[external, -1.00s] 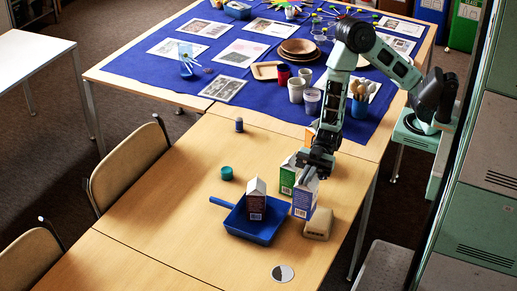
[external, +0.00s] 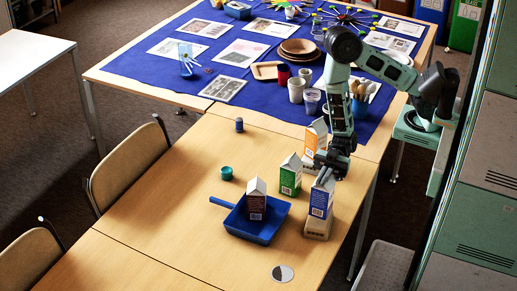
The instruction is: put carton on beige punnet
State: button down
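A blue and white carton (external: 321,201) stands nearly upright directly over the beige punnet (external: 317,230) at the right side of the wooden table. Its base appears to meet the top of the punnet, but I cannot tell whether it rests fully on it. My gripper (external: 323,177) comes down from above and is shut on the top of this carton. The fingertips are small and partly hidden by the dark gripper body.
A brown carton (external: 256,200) stands in a blue dustpan (external: 262,236) to the left. A teal jar (external: 226,173) stands further left. The table's front left is clear.

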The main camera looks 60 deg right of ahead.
jog(key=shift+f, duration=1.2)
jog(key=shift+f, duration=0.15)
jog(key=c, duration=1.6)
grip_release()
jog(key=shift+c, duration=0.2)
jog(key=shift+r, duration=0.2)
jog(key=shift+r, duration=0.1)
jog(key=d+b, duration=0.1)
jog(key=d, duration=1.1)
jog(key=shift+b, duration=0.3)
